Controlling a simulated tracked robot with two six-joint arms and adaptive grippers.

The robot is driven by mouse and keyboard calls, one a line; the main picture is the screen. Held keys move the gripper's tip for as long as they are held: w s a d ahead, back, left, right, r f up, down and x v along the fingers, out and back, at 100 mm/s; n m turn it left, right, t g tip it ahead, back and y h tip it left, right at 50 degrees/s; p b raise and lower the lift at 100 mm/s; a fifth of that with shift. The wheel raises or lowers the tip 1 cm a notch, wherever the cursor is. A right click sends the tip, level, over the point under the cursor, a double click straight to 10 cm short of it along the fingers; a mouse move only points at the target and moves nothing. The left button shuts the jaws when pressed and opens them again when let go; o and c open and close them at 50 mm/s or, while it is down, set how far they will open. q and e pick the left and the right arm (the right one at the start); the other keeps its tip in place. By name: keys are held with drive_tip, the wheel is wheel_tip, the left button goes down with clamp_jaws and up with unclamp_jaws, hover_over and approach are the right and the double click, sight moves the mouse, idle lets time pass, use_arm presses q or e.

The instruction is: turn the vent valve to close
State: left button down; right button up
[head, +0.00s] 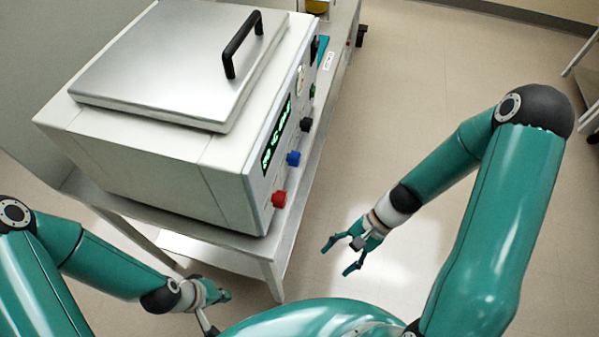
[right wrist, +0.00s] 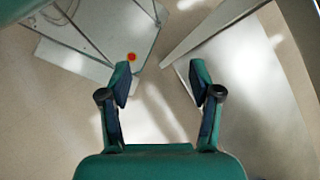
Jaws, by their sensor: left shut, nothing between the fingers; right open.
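No part in view is clearly marked as the vent valve. The white box's front panel carries a row of knobs: a red knob (head: 279,198), a blue knob (head: 293,158), a black knob (head: 305,125) and a small green one (head: 312,91). I cannot tell which one is the vent valve. My right gripper (head: 338,258) is open and empty, right of the bench and apart from the knobs. It shows open in the right wrist view (right wrist: 160,82). My left gripper (head: 222,296) is shut and empty, low beside the bench's front leg.
The white box (head: 180,178) has a metal lid (head: 175,60) with a black handle (head: 240,45). A green display (head: 275,138) sits beside the knobs. The bench (head: 275,250) edge lies below the panel. Floor (head: 420,60) is clear to the right. A small red spot (right wrist: 131,57) shows in the right wrist view.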

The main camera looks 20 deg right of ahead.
drive_tip(key=w+d+r+m+t+y+b, duration=0.3)
drive_tip(key=w+m+t+y+b, duration=0.1)
drive_tip(key=w+m, duration=0.15)
drive_tip(key=m+t+y+b, duration=0.3)
drive_tip(key=m+t+b, duration=0.1)
drive_tip(key=t, duration=0.4)
approach(295, 159)
use_arm(q)
wheel_tip(295, 159, down, 9)
drive_tip(key=p, duration=0.1)
use_arm(e)
drive_tip(key=w+f+x, duration=0.1)
drive_tip(key=x, duration=0.8)
drive_tip(key=shift+d+f, duration=0.25)
drive_tip(key=shift+d, duration=0.1)
use_arm(q)
drive_tip(key=shift+r, duration=0.1)
